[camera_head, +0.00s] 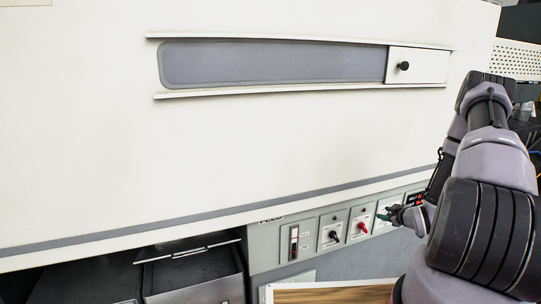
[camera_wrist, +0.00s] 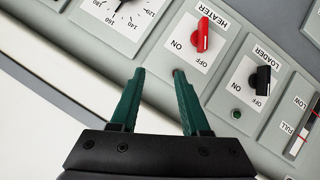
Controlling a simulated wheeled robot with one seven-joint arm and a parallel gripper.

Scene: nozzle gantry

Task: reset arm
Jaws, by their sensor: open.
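My gripper (camera_head: 386,213) is at the right end of the control panel in the head view, in front of the panel's switches. In the wrist view my gripper (camera_wrist: 155,80) shows two green fingers spread apart with nothing between them. The red heater switch (camera_wrist: 203,34) is just beyond and to the right of the fingertips, apart from them. It also shows in the head view (camera_head: 362,227). The black loader switch (camera_wrist: 262,80) is farther right, and it shows in the head view too (camera_head: 334,236). My arm fills the right side of the head view.
A dial (camera_wrist: 125,15) is at the upper left of the wrist view. A level gauge (camera_wrist: 304,127) is at the right edge. A large white cover with a sliding hatch (camera_head: 417,65) overhangs the panel. Dark trays (camera_head: 190,272) sit below left, and a wooden-topped surface (camera_head: 330,295) is at the bottom.

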